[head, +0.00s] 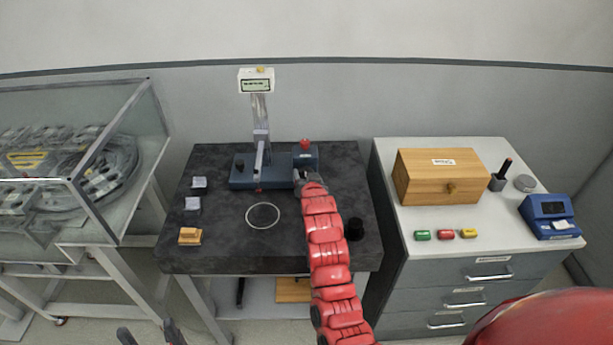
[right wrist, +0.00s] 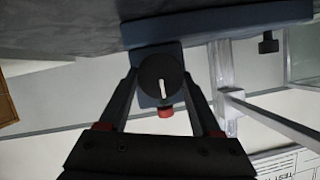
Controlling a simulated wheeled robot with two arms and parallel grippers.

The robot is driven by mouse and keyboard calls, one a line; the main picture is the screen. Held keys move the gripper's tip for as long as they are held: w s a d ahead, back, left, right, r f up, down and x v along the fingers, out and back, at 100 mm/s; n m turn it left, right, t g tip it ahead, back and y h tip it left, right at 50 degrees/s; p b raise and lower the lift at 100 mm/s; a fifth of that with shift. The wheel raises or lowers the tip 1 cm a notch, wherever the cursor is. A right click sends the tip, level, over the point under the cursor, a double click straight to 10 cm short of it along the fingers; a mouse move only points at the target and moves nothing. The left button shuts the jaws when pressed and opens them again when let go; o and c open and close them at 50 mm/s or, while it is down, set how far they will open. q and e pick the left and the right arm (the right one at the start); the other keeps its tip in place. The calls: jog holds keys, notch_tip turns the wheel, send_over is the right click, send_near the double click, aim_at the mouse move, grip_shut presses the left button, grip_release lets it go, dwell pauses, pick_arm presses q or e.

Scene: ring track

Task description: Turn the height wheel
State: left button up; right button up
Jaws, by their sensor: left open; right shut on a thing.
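A test stand with a blue base (head: 248,178), an upright column (head: 260,115) and a small display (head: 256,84) stands at the back of the dark table. My right gripper (head: 298,178) is at the front of the blue box at the base's right end. In the right wrist view it is shut on a round black wheel (right wrist: 152,75) with a white mark, one finger on each side. The gripper hides this wheel in the head view. A red knob (head: 305,145) tops the box. My left gripper (head: 150,337) is open and empty at the bottom edge, away from the stand.
The dark table (head: 215,245) also holds a white ring (head: 263,215), small grey blocks (head: 193,204), a wooden block (head: 190,236) and a black cylinder (head: 355,229). A glass case (head: 130,110) stands left. A drawer cabinet (head: 400,225) with a wooden box (head: 440,175) stands right.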

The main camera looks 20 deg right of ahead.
jog(key=c, duration=0.4)
jog(key=shift+f+m+b, duration=0.2)
jog(key=shift+m+b, duration=0.1)
jog(key=shift+b, duration=0.4)
jog(key=m+b, duration=0.1)
jog(key=b, duration=0.1)
jog(key=m+t+y+b, duration=0.1)
jog(key=b, duration=0.2)
jog(key=m+y+b, duration=0.1)
jog(key=b, duration=0.1)
jog(key=shift+s+d+f+m, duration=0.1)
jog(key=shift+d+f+m, duration=0.1)
jog(key=shift+d+m, duration=0.1)
jog(key=shift+r+m+t+y+b, duration=0.1)
jog(key=shift+m+t+y+b, duration=0.7)
jog(key=shift+m+b, duration=0.65)
jog(key=shift+c, duration=0.2)
jog(key=o, duration=1.4)
jog(key=shift+r, duration=0.1)
